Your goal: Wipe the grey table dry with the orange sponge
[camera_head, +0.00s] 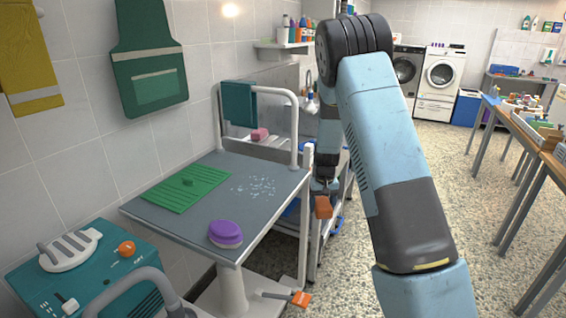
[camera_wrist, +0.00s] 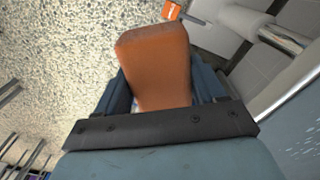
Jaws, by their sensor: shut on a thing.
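The grey table (camera_head: 192,222) stands left of the middle in the head view. Scattered water drops (camera_head: 256,186) lie on its top toward the right side. The orange sponge (camera_head: 323,207) hangs off the right side of the table, over the floor; it fills the middle of the wrist view (camera_wrist: 152,65). My gripper (camera_wrist: 150,98) is shut on the sponge, with a blue finger on each side of it. In the head view my arm hides part of what lies behind it.
On the table are a green ribbed mat (camera_head: 180,188) and a purple brush or pad (camera_head: 225,234). A white rail frame (camera_head: 295,130) rises at the table's back edge. A teal machine (camera_head: 95,270) stands front left. Tables (camera_head: 520,135) line the right; speckled floor lies between.

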